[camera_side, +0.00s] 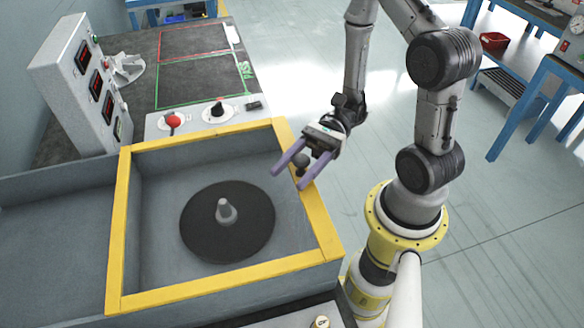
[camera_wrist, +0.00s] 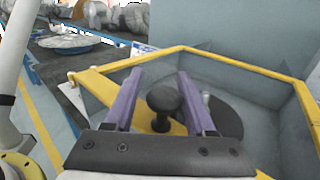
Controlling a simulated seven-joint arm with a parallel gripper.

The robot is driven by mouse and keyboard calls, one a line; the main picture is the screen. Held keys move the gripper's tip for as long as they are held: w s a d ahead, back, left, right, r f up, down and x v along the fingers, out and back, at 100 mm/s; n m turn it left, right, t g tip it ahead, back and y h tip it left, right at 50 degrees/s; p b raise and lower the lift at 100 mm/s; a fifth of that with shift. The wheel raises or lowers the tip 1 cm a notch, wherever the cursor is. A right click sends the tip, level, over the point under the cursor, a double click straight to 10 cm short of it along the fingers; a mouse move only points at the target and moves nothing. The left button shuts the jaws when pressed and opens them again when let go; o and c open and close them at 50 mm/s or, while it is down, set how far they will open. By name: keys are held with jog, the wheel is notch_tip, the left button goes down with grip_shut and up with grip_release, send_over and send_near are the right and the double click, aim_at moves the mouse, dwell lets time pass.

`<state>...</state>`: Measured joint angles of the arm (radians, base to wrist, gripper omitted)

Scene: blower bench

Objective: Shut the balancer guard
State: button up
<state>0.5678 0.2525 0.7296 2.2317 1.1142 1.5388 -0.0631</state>
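The balancer guard appears as a yellow frame (camera_side: 318,222) around a grey well, and it also shows in the wrist view (camera_wrist: 240,66). I cannot tell whether a clear pane fills it. Inside it is a black disc (camera_side: 200,232) with a pale upright spindle (camera_side: 226,211). A dark round knob (camera_side: 302,159) stands on the frame's right side; the wrist view shows this knob (camera_wrist: 164,99) too. My gripper (camera_side: 287,178) is open, its two purple fingers on either side of the knob, with visible gaps in the wrist view.
A control box (camera_side: 75,80) with red displays stands at the upper left. A panel with a red knob (camera_side: 173,121) and a black dial (camera_side: 217,110) lies behind the frame. The dark bench top has red and green outlined areas. Blue tables stand at the upper right.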

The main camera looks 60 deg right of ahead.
jog(key=shift+o, duration=1)
jog(key=shift+d, duration=0.1)
jog(key=s+d, duration=0.1)
jog(key=d, duration=1.2)
jog(key=shift+s+d, duration=0.25)
jog(key=shift+d, duration=0.05)
